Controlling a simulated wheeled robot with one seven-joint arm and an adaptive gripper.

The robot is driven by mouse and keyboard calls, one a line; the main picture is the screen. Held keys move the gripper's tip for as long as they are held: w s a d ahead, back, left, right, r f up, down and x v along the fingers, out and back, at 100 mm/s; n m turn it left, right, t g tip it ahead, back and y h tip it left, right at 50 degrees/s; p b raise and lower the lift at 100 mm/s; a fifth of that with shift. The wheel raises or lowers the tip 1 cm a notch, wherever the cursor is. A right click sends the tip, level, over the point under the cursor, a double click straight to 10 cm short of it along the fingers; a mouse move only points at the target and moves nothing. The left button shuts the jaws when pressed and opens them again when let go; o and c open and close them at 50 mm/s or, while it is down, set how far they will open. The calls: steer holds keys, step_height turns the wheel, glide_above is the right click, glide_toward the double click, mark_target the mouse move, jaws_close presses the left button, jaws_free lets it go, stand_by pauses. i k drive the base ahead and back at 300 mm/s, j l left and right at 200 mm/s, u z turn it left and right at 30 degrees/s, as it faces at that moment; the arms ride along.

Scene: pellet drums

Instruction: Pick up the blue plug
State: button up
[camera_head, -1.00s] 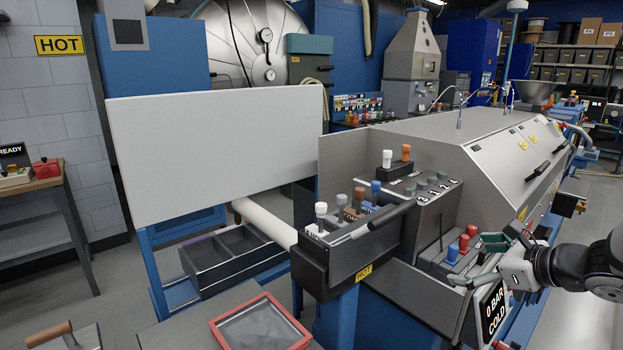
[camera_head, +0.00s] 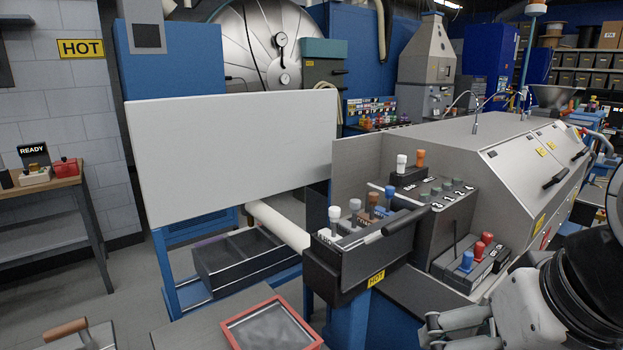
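One blue plug (camera_head: 466,260) stands upright in the dark low rack (camera_head: 452,272) at the right, in front of two red plugs (camera_head: 482,244). Another blue-topped plug (camera_head: 389,193) stands in the black front tray (camera_head: 345,284), in a row with white, grey and brown ones. My gripper (camera_head: 436,332) is at the bottom right, nearer the camera and below the low rack in the picture. Its fingers run to the lower edge and are partly cut off, so I cannot tell how far apart they are. I see no plug in it.
A white plug (camera_head: 401,163) and an orange plug (camera_head: 421,159) stand on a black block behind the tray. A dark handle (camera_head: 405,221) crosses the tray's front. The grey sloped machine housing (camera_head: 500,135) rises behind. A red-rimmed tray (camera_head: 232,333) lies at the bottom.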

mark_target(469, 257)
steer(key=z, duration=0.5)
steer(key=i+l+u, duration=0.1)
steer(key=l, duration=0.25)
steer(key=i+l+u, duration=0.35)
steer(key=i+l, duration=0.3)
steer(key=l, duration=0.15)
steer(key=i+u, duration=0.1)
steer(key=i, duration=0.25)
